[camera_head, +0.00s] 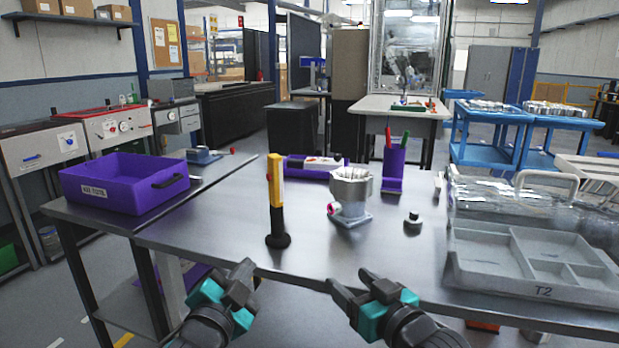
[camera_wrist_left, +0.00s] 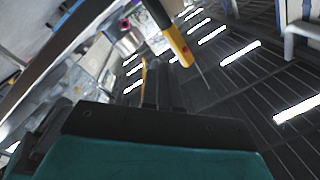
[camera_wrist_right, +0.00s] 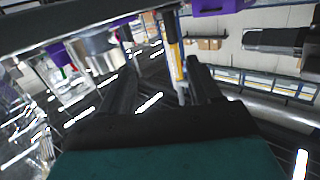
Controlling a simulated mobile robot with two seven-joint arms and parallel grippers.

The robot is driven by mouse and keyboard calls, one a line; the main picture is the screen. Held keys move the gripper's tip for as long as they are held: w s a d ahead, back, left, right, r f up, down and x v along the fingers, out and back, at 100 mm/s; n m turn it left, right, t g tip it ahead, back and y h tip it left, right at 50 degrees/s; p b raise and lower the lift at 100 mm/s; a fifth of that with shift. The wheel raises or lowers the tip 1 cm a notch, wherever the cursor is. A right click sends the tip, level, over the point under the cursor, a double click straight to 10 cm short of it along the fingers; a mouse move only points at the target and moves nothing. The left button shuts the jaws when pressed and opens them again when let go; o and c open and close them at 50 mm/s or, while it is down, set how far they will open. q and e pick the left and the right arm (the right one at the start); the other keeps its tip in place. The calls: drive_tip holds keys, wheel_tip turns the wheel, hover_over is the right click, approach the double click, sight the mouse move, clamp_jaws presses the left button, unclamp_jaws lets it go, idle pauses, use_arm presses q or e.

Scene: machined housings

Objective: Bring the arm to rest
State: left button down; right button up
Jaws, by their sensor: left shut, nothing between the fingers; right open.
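My left gripper (camera_head: 241,283) is shut and empty, in front of the table's near edge in the head view. Its dark fingers (camera_wrist_left: 150,88) show close together in the left wrist view. My right gripper (camera_head: 352,290) is open and empty, also at the near edge, to the right of the left one. Its two fingers (camera_wrist_right: 158,85) stand apart in the right wrist view. Neither gripper touches anything on the metal table (camera_head: 190,236).
A grey T2 tray (camera_head: 500,281) sits at the right. The front middle of the table is clear.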

use_arm(q)
drive_tip(key=s+a+f+n+g+p, duration=0.2)
drive_tip(key=s+f+n, duration=0.1)
drive_tip(key=s+f, duration=0.3)
drive_tip(key=s+a+f+n+g+y+p, duration=0.1)
drive_tip(key=s+a+f+n+g+p, duration=0.1)
drive_tip(key=s+f, duration=0.5)
drive_tip(key=s+a+f+n+g+p, duration=0.2)
drive_tip(key=s+f, duration=0.5)
drive_tip(key=s, duration=0.5)
drive_tip(key=shift+n+g+y, duration=0.4)
drive_tip(key=shift+n+g, duration=0.2)
drive_tip(key=shift+n, duration=0.3)
use_arm(e)
drive_tip(key=s+d+f+m+g+h, duration=0.1)
drive_tip(key=s+d+f+g+h, duration=0.1)
drive_tip(key=s+d+f, duration=0.3)
drive_tip(key=s+d+f+m+g+h, duration=0.1)
drive_tip(key=s+d+f, duration=0.4)
drive_tip(key=s+f, duration=0.8)
drive_tip(key=s+g+h, duration=0.1)
drive_tip(key=s+h, duration=0.1)
drive_tip(key=s, duration=0.4)
drive_tip(key=shift+h, duration=0.4)
